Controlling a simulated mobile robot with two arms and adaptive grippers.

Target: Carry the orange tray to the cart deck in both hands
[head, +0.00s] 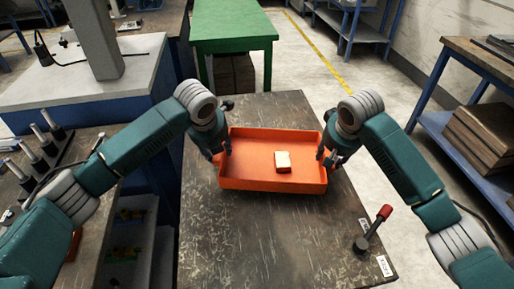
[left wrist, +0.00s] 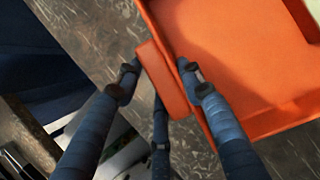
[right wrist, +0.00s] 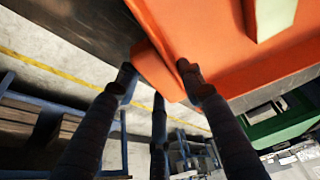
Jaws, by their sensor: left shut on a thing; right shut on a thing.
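The orange tray (head: 248,184) is over the dark scratched worktop in the head view, roughly level. My right gripper (head: 326,158) is at the right side, shut on the other handle tab (right wrist: 155,75), seen in the right wrist view. Whether the tray touches the worktop is unclear.
The dark worktop (head: 225,245) has bare room in front of the tray. A red-knobbed lever (head: 373,228) stands at its right front. A green table (head: 232,22) is behind. A bench with several metal posts (head: 40,140) is at left, a blue-framed shelf (head: 460,125) at right.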

